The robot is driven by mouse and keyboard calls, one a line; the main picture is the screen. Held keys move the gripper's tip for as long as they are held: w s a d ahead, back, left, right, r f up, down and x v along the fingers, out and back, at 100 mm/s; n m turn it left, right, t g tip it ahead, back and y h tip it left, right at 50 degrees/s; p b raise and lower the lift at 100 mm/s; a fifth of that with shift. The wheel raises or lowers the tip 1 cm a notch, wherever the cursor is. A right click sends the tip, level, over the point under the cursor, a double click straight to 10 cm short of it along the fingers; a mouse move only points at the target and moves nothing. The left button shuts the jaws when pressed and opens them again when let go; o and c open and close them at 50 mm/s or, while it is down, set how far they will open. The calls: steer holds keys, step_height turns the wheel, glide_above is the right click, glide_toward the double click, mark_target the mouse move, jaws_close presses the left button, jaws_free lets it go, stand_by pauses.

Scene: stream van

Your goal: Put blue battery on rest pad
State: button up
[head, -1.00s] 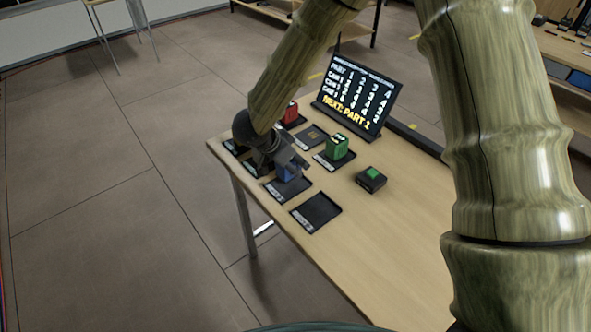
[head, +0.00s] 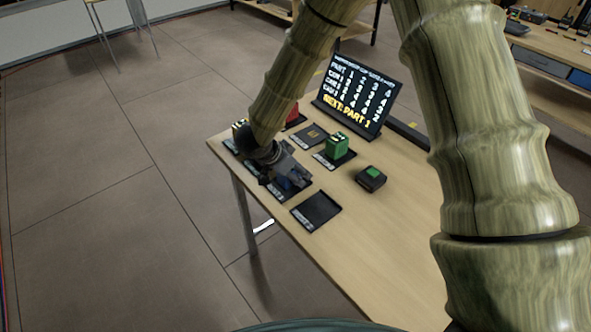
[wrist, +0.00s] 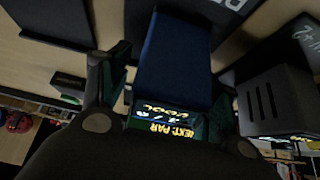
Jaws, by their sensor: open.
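The blue battery (head: 287,184) stands on a black pad at the table's left edge, mostly covered by my gripper (head: 291,173) in the head view. In the wrist view the blue battery (wrist: 174,62) is upright between the two spread fingers of my gripper (wrist: 165,88). The gripper is open; whether a finger touches the battery I cannot tell. An empty black pad (head: 316,209) with a white label lies in front of it, nearer me. Its label is too small to read surely.
A black box with a green button (head: 371,178) is to the right. A lit screen (head: 357,92) stands behind. The table's near right part is clear.

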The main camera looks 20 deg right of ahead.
steer(key=v, duration=1.2)
steer(key=shift+r+b, duration=0.2)
steer(key=shift+b, duration=0.2)
